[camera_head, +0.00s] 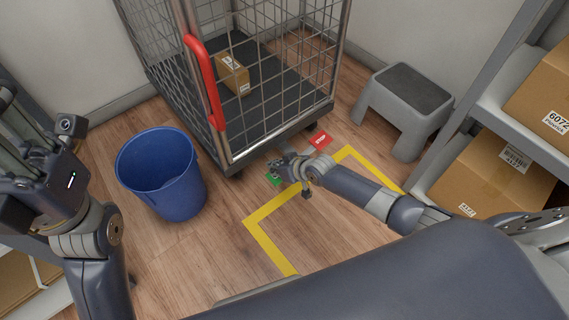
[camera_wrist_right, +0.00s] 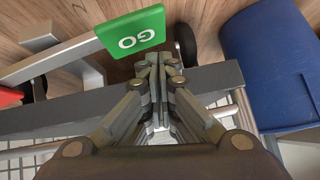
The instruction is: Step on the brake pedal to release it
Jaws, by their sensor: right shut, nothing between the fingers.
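The wire roll cage (camera_head: 228,160) has two foot pedals low at its front. The red STOP pedal (camera_head: 320,140) sticks out to the right of my right gripper (camera_head: 283,166). The green GO pedal (camera_head: 273,179) is mostly hidden behind that gripper in the head view. In the right wrist view the GO pedal (camera_wrist_right: 132,32) shows clearly, just beyond and left of the closed fingertips (camera_wrist_right: 158,62); I cannot tell whether they touch. A red edge of the STOP pedal (camera_wrist_right: 10,96) shows at far left. My left gripper (camera_head: 30,130) is at the left edge, its fingers partly cut off.
A blue bin (camera_head: 165,175) stands left of the cage. A small box (camera_head: 232,72) lies inside the cage. A grey step stool (camera_head: 405,100) stands to the right. A shelf with cartons (camera_head: 492,178) is at far right. Yellow tape (camera_head: 268,246) marks the floor.

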